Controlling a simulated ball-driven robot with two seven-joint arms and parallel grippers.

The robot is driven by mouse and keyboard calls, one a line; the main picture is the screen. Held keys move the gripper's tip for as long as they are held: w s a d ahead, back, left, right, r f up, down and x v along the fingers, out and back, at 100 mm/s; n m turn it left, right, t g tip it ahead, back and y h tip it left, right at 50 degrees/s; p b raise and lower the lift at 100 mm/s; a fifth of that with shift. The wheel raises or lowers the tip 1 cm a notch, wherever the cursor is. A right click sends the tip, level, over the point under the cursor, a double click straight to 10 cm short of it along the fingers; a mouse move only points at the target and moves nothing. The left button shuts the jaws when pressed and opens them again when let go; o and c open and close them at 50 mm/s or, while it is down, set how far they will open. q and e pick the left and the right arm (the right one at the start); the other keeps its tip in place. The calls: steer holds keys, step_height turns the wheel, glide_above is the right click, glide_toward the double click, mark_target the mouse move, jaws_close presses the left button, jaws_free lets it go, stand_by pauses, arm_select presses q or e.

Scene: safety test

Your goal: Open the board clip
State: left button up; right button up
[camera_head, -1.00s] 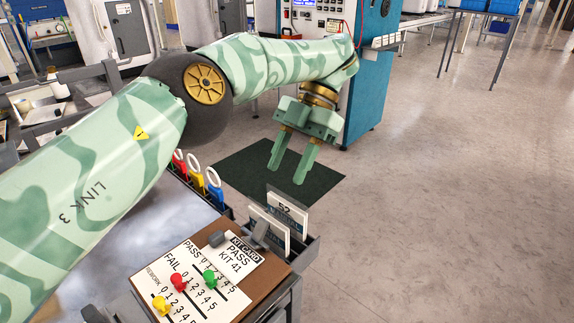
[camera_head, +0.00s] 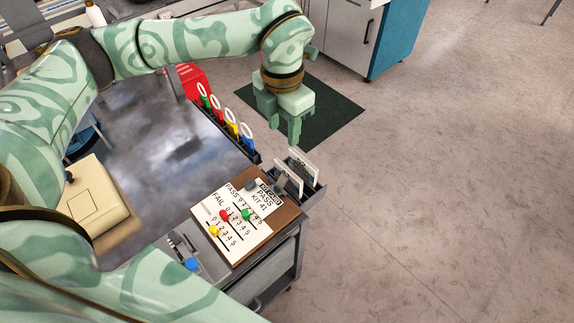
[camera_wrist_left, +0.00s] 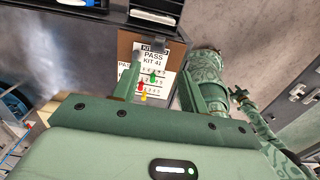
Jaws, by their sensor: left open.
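The brown board (camera_head: 291,214) lies at the near right corner of the bench, with its kit card (camera_head: 262,199) reading PASS KIT 41. The dark grey board clip (camera_head: 279,184) sits at the board's far edge, over the card's top. My left gripper (camera_head: 288,138) is open and empty, above and beyond the clip, apart from it. In the left wrist view, my left gripper's fingers (camera_wrist_left: 160,72) stand apart in front of the board (camera_wrist_left: 125,48); the clip (camera_wrist_left: 147,47) shows at the card's top edge.
A tally card (camera_head: 236,232) with red, green and yellow sliders lies on the board. A dark rack (camera_head: 319,191) with upright cards stands beyond it. Several coloured ring-topped tags (camera_head: 231,118) line the bench edge. A beige box (camera_head: 97,195) stands left. Floor at right is clear.

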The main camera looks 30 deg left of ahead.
mark_target(284, 176)
arm_select(q)
step_height(284, 176, down, 16)
steer(key=b, duration=0.5)
arm_select(e)
steer(key=shift+g, duration=0.3)
steer(key=f, duration=0.1)
steer(key=s+f, duration=0.1)
steer(key=f, duration=0.1)
steer(key=s+f, duration=0.1)
steer(key=f, duration=0.1)
steer(key=shift+s, duration=0.2)
arm_select(q)
steer(key=shift+c, duration=0.3)
jaws_close()
arm_select(e)
steer(key=shift+w+r, duration=0.1)
